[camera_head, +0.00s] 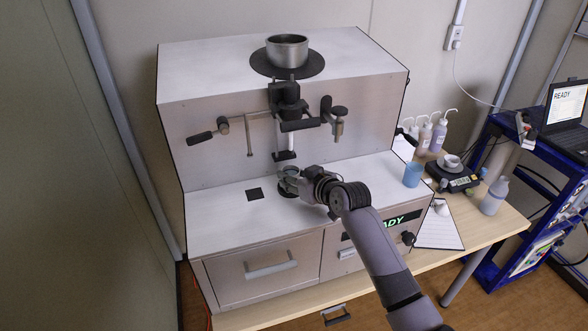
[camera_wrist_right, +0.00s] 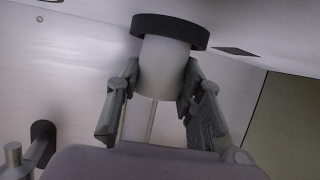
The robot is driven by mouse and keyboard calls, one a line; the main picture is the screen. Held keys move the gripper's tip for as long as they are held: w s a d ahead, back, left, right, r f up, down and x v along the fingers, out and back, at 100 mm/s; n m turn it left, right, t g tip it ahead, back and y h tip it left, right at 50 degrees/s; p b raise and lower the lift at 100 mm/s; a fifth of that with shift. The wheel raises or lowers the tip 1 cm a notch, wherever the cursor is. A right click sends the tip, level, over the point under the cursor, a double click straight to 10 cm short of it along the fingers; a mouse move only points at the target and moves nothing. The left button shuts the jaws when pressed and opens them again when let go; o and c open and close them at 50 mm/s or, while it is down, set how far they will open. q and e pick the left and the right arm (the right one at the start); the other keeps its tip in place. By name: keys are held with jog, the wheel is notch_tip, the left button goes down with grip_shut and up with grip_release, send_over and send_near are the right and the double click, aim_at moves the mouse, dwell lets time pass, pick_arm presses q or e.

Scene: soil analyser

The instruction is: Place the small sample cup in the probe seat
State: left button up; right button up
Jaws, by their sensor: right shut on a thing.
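The small sample cup (camera_head: 291,171) is a small pale cylinder between the fingers of my right gripper (camera_head: 288,182), low over the white deck below the probe. In the right wrist view the fingers of my gripper (camera_wrist_right: 161,75) flank the cup (camera_wrist_right: 164,66) on both sides. The probe seat, a thick dark ring (camera_wrist_right: 170,28), is right at the cup's end in that upside-down view. I cannot tell whether the cup rests in it or hovers just over it. In the head view the gripper mostly hides the seat (camera_head: 285,193). My left gripper is out of view.
The black probe head (camera_head: 285,155) hangs just above and behind the cup, with handles (camera_head: 202,137) on the front panel. A metal pot (camera_head: 287,50) stands on top. A blue cup (camera_head: 413,174), scale (camera_head: 452,180) and bottles stand right.

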jog(key=shift+f, duration=0.1)
jog(key=o, duration=1.3)
jog(key=b+v, duration=0.2)
jog(key=v, duration=1)
